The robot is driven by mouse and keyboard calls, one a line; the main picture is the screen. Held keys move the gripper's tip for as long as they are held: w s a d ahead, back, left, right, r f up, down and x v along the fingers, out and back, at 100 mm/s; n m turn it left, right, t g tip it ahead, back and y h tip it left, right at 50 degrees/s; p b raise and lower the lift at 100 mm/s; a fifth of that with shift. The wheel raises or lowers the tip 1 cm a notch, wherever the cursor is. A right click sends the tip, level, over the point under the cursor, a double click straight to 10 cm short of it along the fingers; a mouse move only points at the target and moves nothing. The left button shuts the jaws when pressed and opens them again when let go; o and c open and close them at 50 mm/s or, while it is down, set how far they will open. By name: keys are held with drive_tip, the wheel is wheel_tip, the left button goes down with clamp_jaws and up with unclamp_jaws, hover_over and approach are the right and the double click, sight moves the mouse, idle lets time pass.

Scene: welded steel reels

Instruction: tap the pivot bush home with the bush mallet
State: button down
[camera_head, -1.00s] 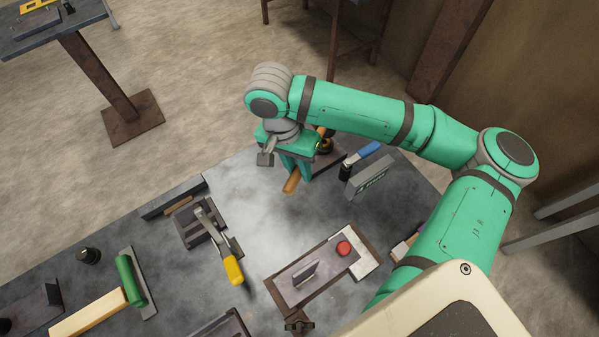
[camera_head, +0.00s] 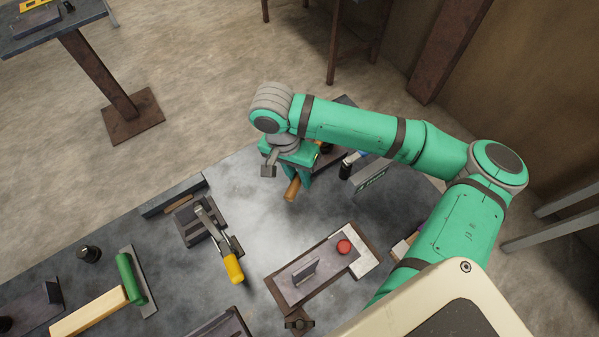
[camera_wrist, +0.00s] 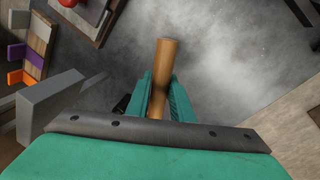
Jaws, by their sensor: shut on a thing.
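My gripper (camera_head: 302,176) is shut on a round wooden handle (camera_head: 292,189), which I take to be the bush mallet's. It is over the far part of the bench. In the wrist view the handle (camera_wrist: 166,62) sticks out between the two green fingers (camera_wrist: 160,98). The mallet's head is mostly hidden behind my gripper and arm. I cannot pick out the pivot bush for certain. A fixture with a grey plate and upright tab (camera_head: 303,273) lies at the near middle of the bench, with a red round knob (camera_head: 344,247) at its right end.
The bench middle is clear.

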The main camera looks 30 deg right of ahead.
drive_tip(key=shift+r, duration=4.4)
